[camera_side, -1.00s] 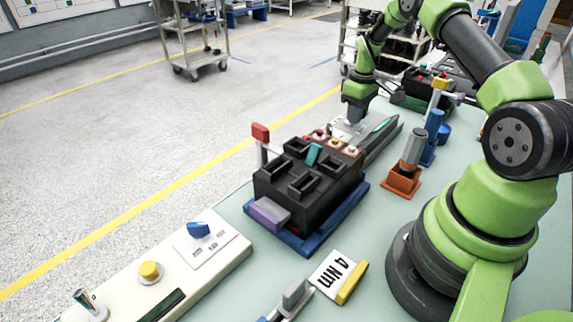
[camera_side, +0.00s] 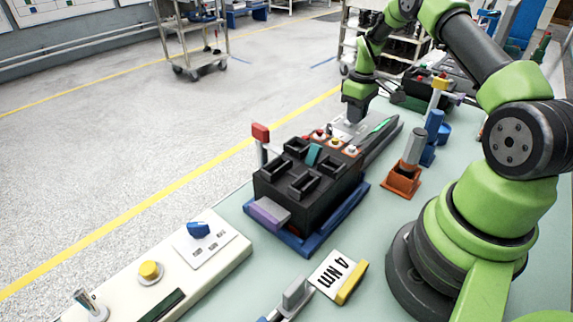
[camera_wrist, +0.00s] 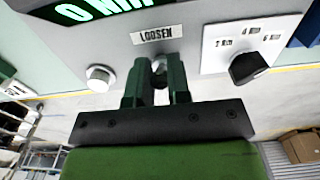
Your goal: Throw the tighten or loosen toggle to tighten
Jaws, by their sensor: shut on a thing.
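The toggle (camera_wrist: 159,67) is a small metal lever on a grey panel (camera_wrist: 195,12), seen in the wrist view below a label reading LOOSEN (camera_wrist: 157,35). My gripper (camera_wrist: 158,82) has its two dark green fingers closed around the lever, one on each side. Only the lever's rounded metal tip shows between them; its base and exact tilt are hidden. No TIGHTEN label shows. In the side view my gripper (camera_side: 354,116) is low over the far end of the bench, and the toggle is too hidden there to make out.
In the wrist view a white round knob (camera_wrist: 100,77) is left of my fingers, a black selector (camera_wrist: 247,67) right, and a green-lit display (camera_wrist: 95,8) above. In the side view a black fixture (camera_side: 310,185), an orange holder (camera_side: 402,181) and a cream panel (camera_side: 125,285) stand nearer.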

